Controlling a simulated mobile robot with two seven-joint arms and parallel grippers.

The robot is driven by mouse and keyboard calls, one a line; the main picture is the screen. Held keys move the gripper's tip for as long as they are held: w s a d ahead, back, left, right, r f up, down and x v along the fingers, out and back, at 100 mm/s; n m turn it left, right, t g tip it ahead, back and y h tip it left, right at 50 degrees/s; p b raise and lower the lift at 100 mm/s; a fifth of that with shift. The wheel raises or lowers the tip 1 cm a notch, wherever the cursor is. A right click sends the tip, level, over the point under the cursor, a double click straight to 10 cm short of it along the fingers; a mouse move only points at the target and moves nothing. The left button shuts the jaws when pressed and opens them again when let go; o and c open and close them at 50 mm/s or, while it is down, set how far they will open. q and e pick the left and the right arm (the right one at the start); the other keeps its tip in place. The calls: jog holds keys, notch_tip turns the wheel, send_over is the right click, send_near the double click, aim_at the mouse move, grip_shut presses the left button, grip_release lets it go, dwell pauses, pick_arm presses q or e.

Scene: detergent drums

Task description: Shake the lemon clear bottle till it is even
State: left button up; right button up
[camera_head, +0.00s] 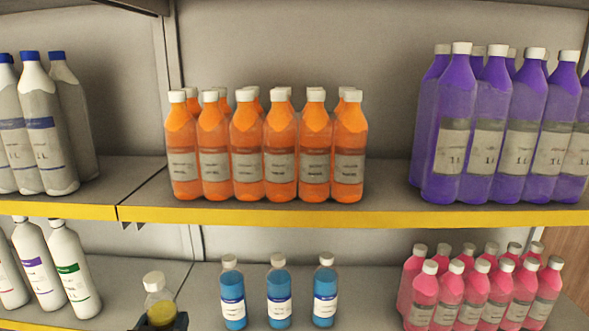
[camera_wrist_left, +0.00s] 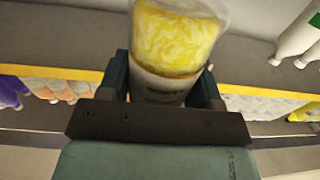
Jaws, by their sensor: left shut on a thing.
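The lemon clear bottle (camera_head: 159,299) stands at the lower left of the head view, with a pale cap and yellow content in its lower part. My left gripper (camera_head: 162,322) is shut on it, with only the gripper's top showing at the picture's bottom edge. In the left wrist view the bottle (camera_wrist_left: 178,38) sits between the two fingers of my left gripper (camera_wrist_left: 164,88). Its yellow content looks swirled with paler streaks, and a pale label shows below it. The bottle's cap is out of the wrist view. My right gripper is not in view.
Orange bottles (camera_head: 263,150) and purple bottles (camera_head: 495,130) fill the upper shelf, which has a yellow edge (camera_head: 300,217). Below stand blue bottles (camera_head: 279,295), pink bottles (camera_head: 480,295) and white bottles (camera_head: 70,268). Bare shelf lies between the held bottle and the blue ones.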

aim_at(154, 297)
pick_arm(q)
notch_tip(154, 297, up, 6)
jog(key=p, duration=0.4)
jog(key=shift+f, duration=0.1)
jog(key=shift+r, duration=0.95)
notch_tip(154, 297, up, 7)
jog(key=shift+f, duration=0.25)
notch_tip(154, 297, down, 6)
jog(key=shift+r, duration=0.1)
jog(key=shift+f, duration=0.35)
notch_tip(154, 297, up, 7)
jog(key=shift+s+a+f, duration=0.1)
jog(key=shift+f, duration=3.75)
jog(key=shift+r, duration=0.35)
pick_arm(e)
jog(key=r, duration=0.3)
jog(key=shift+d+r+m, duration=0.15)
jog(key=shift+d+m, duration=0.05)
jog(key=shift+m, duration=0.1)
